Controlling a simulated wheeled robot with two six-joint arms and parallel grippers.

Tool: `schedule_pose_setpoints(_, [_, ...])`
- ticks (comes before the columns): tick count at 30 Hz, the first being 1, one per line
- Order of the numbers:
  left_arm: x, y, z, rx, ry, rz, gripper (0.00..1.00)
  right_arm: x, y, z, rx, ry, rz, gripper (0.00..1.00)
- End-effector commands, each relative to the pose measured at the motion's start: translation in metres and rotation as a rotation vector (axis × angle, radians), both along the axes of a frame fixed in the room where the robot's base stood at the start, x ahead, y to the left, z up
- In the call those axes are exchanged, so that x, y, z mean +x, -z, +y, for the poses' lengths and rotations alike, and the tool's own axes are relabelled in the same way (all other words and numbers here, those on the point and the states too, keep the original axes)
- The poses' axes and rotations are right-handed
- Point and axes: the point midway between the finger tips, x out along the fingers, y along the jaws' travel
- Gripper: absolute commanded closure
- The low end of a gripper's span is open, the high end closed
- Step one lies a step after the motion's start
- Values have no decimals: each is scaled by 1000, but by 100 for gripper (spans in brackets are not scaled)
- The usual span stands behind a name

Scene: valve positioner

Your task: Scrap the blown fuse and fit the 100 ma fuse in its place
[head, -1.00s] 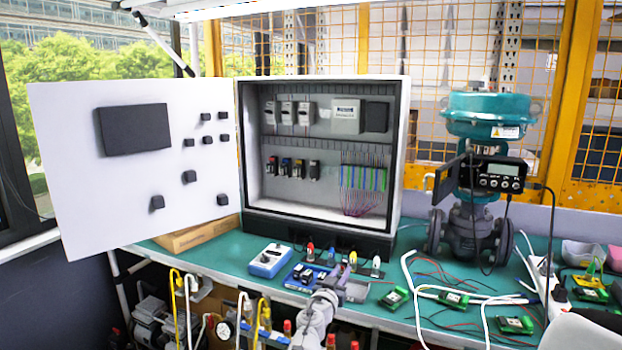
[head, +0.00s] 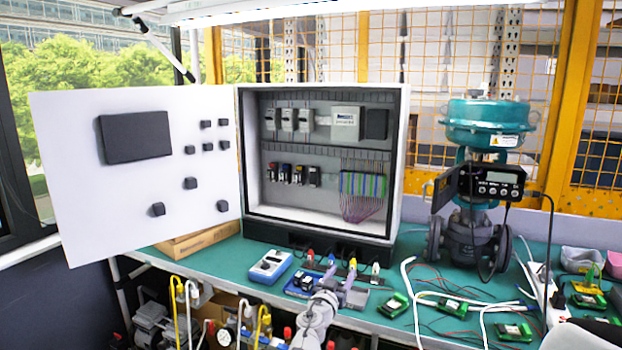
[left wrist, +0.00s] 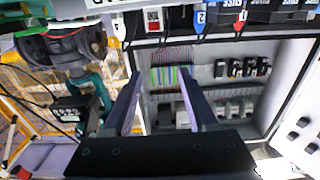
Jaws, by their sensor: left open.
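My left gripper (head: 345,282) is open and empty over the front of the bench, below the cabinet. Its two fingers also show apart in the left wrist view (left wrist: 160,85), which is upside down. Several small fuse pieces with coloured tops stand in a row at the cabinet's foot, including a red one (head: 310,256), a yellow one (head: 352,265) and a white one (head: 375,269). Labelled parts hang at the top of the left wrist view, one red (left wrist: 152,19) and one blue (left wrist: 200,17). I cannot tell which fuse is blown or which is 100 mA.
The open cabinet (head: 400,150) holds a row of modules with coloured fronts (head: 285,173). A blue-and-white meter (head: 270,266) and a blue tray (head: 296,291) lie left of my gripper. A valve with its positioner (head: 490,184), cables and green boards (head: 393,305) are to the right.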

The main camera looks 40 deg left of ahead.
Motion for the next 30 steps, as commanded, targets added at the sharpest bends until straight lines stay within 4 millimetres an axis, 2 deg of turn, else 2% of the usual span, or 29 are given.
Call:
schedule_pose_setpoints(1, [0, -13, 0, 0, 0, 0, 42, 0, -13, 0, 0, 0, 0, 0])
schedule_pose_setpoints(9, [0, -55, 0, 0, 0, 0, 42, 0, -55, 0, 0, 0, 0, 0])
schedule_pose_setpoints(15, [0, -78, 0, 0, 0, 0, 42, 0, -78, 0, 0, 0, 0, 0])
schedule_pose_setpoints(30, [0, -82, 0, 0, 0, 0, 42, 0, -82, 0, 0, 0, 0, 0])
